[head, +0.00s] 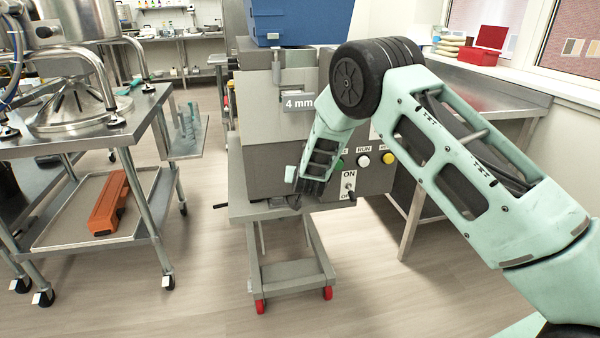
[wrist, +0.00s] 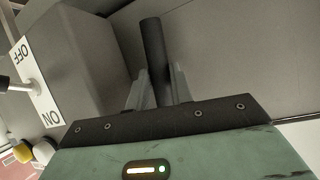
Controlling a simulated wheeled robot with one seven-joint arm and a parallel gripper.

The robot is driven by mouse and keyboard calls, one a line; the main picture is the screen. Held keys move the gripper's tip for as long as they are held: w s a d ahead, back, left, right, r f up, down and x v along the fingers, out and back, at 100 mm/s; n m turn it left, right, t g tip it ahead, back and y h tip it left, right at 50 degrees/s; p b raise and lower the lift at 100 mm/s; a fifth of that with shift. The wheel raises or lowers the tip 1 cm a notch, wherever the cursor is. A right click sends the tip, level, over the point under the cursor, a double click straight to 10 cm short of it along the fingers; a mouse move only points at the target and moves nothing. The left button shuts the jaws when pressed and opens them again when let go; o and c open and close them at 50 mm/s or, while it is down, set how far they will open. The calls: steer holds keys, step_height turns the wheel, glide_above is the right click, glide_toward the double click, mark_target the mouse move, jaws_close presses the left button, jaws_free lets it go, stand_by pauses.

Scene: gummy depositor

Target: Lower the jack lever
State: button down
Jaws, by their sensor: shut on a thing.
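The jack lever shows in the wrist view as a dark round bar (wrist: 152,42) running up between the two grey fingers of my gripper (wrist: 157,82). My gripper is shut on it, and the bar's far end sticks out past the fingertips. In the head view my gripper (head: 293,190) is low at the front of the grey machine, just above its wheeled stand (head: 275,208). My wrist hides most of the lever there.
The grey machine (head: 262,150) carries a "4 mm" label and an ON/OFF switch (head: 348,187), also near the left edge of the wrist view (wrist: 30,84). A steel cart (head: 150,182) stands to the left. A steel counter (head: 478,90) is behind my arm. Floor in front is clear.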

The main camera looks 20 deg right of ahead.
steer(key=shift+w+d+r, duration=0.2)
steer(key=shift+w+r, duration=0.15)
steer(key=shift+r, duration=0.4)
steer(key=c, duration=1.5)
jaws_free()
steer(key=v, duration=1.1)
steer(key=f+v, duration=0.1)
steer(key=v, duration=0.5)
steer(key=shift+s+a+r, duration=0.15)
steer(key=shift+s+a, duration=0.15)
steer(key=shift+s, duration=0.15)
